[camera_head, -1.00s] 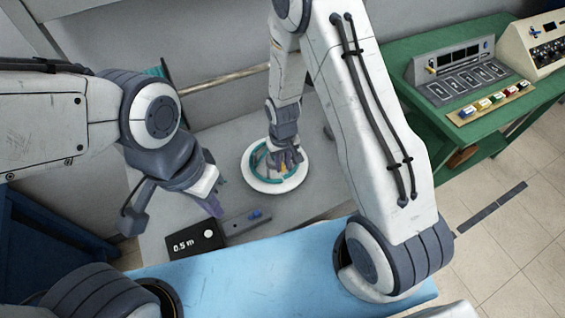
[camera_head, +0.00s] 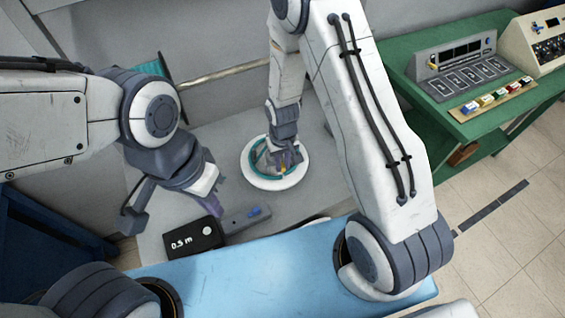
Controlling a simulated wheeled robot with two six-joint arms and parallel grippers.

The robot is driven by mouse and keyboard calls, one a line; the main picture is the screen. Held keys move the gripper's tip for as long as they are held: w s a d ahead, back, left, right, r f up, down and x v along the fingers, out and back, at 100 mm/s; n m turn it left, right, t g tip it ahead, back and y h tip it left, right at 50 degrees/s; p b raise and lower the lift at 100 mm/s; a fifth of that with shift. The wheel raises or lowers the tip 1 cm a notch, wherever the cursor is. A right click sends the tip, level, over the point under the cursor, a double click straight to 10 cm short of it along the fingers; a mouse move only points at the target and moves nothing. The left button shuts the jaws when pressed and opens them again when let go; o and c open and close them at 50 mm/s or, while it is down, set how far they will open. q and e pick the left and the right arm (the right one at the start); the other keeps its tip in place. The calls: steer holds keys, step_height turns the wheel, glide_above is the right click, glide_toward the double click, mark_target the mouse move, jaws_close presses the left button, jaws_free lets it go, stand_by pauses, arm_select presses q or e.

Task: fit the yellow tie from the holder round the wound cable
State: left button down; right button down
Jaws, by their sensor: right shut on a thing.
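The wound cable (camera_head: 254,164) is a teal ring lying on a white round plate (camera_head: 272,185) on the grey table. My right gripper (camera_head: 277,167) is down over the ring's middle and right part and hides some of it. It is shut on the yellow tie (camera_head: 283,169), of which only a small yellow bit shows at the fingertips. Whether the tie goes around the cable cannot be told.
A black box (camera_head: 194,237) marked 0.5 m stands at the table's front, beside the holder. A teal spool (camera_head: 155,68) and a pale rod (camera_head: 225,76) are at the back. A green bench (camera_head: 405,57) with control panels stands at the right.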

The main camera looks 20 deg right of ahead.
steer(key=shift+f+b, duration=0.45)
steer(key=shift+f, duration=0.2)
stand_by(0.7)
steer(key=c, duration=0.8)
jaws_free()
steer(key=shift+o, duration=0.2)
step_height(320, 180, up, 10)
steer(key=b, duration=0.2)
steer(key=shift+r, duration=0.25)
steer(key=s+a+r+n, duration=0.2)
steer(key=s+r, duration=0.2)
steer(key=s, duration=0.3)
steer(key=s+a+r+n+b, duration=0.1)
steer(key=s+a+r+n, duration=0.1)
steer(key=s, duration=0.4)
steer(key=s+a+r+n+y, duration=0.1)
steer(key=s+a+r+n, duration=0.1)
steer(key=s+a+r, duration=0.2)
steer(key=s+r, duration=0.2)
steer(key=s, duration=0.1)
steer(key=shift+s, duration=0.35)
